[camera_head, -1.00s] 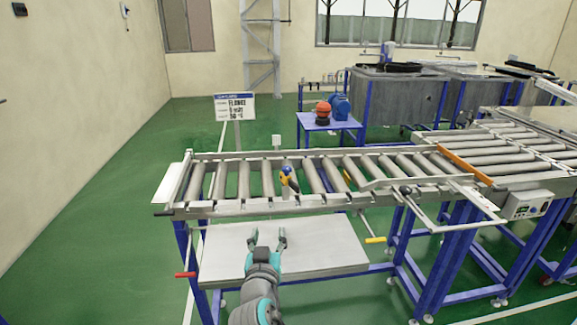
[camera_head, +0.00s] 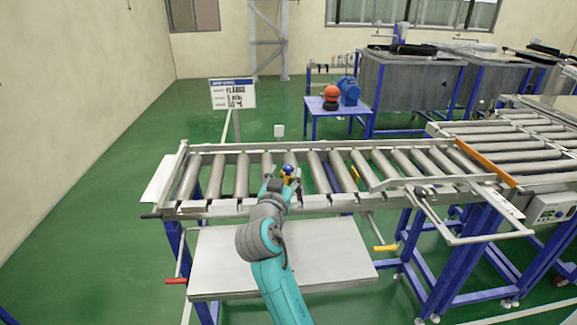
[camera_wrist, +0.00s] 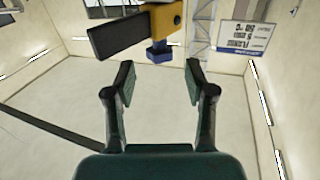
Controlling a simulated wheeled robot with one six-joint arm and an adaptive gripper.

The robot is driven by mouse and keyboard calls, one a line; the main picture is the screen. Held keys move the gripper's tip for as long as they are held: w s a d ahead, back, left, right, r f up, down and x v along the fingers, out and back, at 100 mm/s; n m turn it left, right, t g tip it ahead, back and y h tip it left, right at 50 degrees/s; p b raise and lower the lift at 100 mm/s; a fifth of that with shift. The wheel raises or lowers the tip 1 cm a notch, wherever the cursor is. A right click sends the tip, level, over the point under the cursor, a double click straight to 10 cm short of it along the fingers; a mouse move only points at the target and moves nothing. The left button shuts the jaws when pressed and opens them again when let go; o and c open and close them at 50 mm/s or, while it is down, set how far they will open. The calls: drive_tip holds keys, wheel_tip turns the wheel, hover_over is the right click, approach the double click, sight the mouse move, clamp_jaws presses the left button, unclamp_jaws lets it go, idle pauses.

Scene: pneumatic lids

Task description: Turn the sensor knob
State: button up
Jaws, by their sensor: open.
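The sensor (camera_head: 288,173), a small yellow body with a blue knob on top, stands at the near rail of the roller conveyor in the head view. In the wrist view the yellow body (camera_wrist: 163,22) shows at the top, with a dark bar to its left and the blue knob (camera_wrist: 159,52) pointing down between my fingers' directions. My gripper (camera_wrist: 160,75) is open and empty. Its tips are just short of the knob, one to each side in the picture. In the head view my gripper (camera_head: 279,187) partly covers the sensor's lower part.
The roller conveyor (camera_head: 230,207) runs across the middle. A grey board (camera_head: 330,265) lies below it. A sign (camera_head: 232,94) and a small blue table (camera_head: 340,110) stand behind. A bar handle (camera_head: 470,239) juts out at the right.

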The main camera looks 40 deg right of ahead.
sight(287, 169)
drive_tip(key=shift+x, duration=2.3)
clamp_jaws()
